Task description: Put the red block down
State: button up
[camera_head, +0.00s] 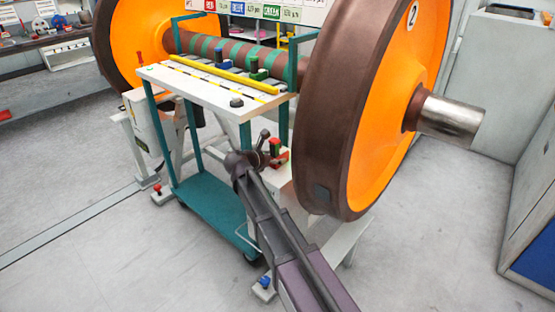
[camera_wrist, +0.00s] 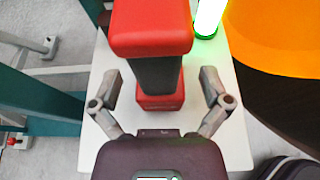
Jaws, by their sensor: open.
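The red block (camera_wrist: 150,28) has a red top, a dark grey middle and a red foot. In the wrist view it stands upright on a white surface (camera_wrist: 233,130). My gripper (camera_wrist: 158,88) is open, with one finger on each side of the block and a visible gap on both sides. In the head view my gripper (camera_head: 265,150) is low beside the large right wheel. The red block (camera_head: 282,160) shows there only in part, next to the fingers.
A white cart top (camera_head: 205,90) with a yellow bar, a blue block (camera_head: 222,58) and a green block (camera_head: 258,68) stands behind my gripper. The orange-faced wheel (camera_head: 395,90) rises close on the right. A glowing green cylinder (camera_wrist: 208,18) stands just beyond the red block.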

jog(key=shift+x, duration=0.85)
grip_shut()
jog(key=shift+r, duration=0.25)
notch_tip(320, 180, up, 10)
jog(key=p, duration=0.9)
jog(key=shift+f+p, duration=0.2)
jog(key=shift+p, duration=0.2)
dwell(0.3)
